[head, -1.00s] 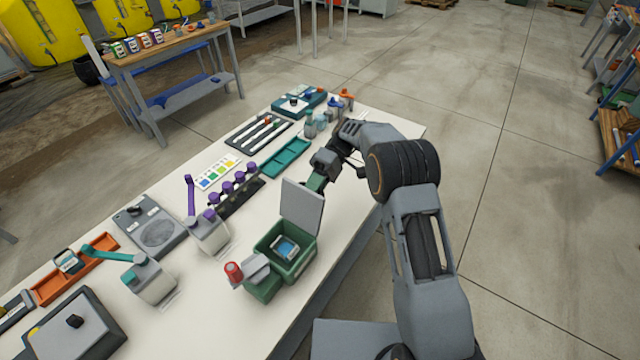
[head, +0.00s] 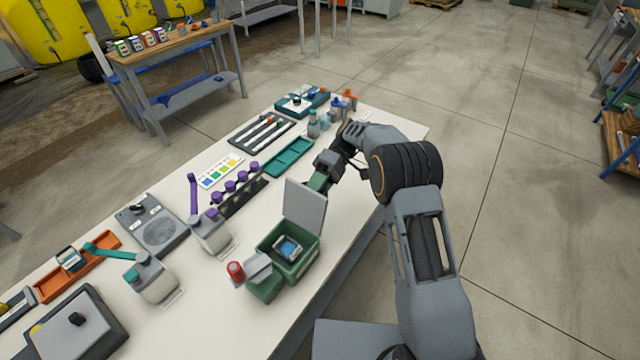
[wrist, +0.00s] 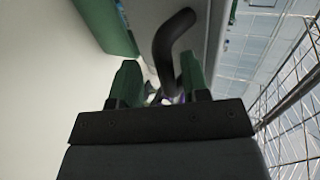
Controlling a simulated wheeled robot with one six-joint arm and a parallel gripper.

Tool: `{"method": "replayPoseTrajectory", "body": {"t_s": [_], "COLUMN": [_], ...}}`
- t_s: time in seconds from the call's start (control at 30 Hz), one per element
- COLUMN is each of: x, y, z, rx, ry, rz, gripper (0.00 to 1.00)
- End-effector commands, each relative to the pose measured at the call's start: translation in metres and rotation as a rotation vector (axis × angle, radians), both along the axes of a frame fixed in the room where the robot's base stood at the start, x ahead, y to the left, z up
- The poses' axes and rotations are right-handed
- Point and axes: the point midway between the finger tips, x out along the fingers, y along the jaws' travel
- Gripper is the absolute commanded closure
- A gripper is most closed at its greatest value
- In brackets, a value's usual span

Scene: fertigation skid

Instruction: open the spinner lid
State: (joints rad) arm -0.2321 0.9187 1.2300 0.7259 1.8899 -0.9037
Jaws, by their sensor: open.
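The spinner looks to be the green box (head: 305,263) near the table's front edge. Its grey lid (head: 304,206) is raised and stands nearly upright at the box's far side. A small blue and white item (head: 288,247) lies inside. My gripper (head: 318,182) is just behind the raised lid and partly hidden by it. In the wrist view my gripper (wrist: 162,84) has its green fingers apart, with a dark curved handle (wrist: 168,40) on the grey lid (wrist: 207,28) just ahead of and between them. Contact cannot be told.
A red knob (head: 235,270) on a grey part sits left of the box. A grey dispenser with a purple lever (head: 209,233) stands further left. A teal tray (head: 288,157) and bottles (head: 314,126) lie beyond the lid.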

Motion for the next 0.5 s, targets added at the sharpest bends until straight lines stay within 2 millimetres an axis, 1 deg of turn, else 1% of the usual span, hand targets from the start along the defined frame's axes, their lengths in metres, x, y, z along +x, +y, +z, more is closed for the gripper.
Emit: {"method": "replayPoseTrajectory", "body": {"t_s": [0.13,0.2,0.3,0.37,0.5], "x": [0.01,0.019,0.032,0.04,0.046], "y": [-0.005,-0.01,-0.018,-0.024,-0.026], "z": [0.004,0.007,0.022,0.027,0.032], "rx": [0.002,0.0,0.0,-0.001,-0.001], "ry": [-0.002,-0.003,0.0,-0.001,0.002], "rz": [-0.001,-0.001,-0.001,-0.002,0.0], "gripper": [0.58,0.58,0.58,0.58,0.58]}}
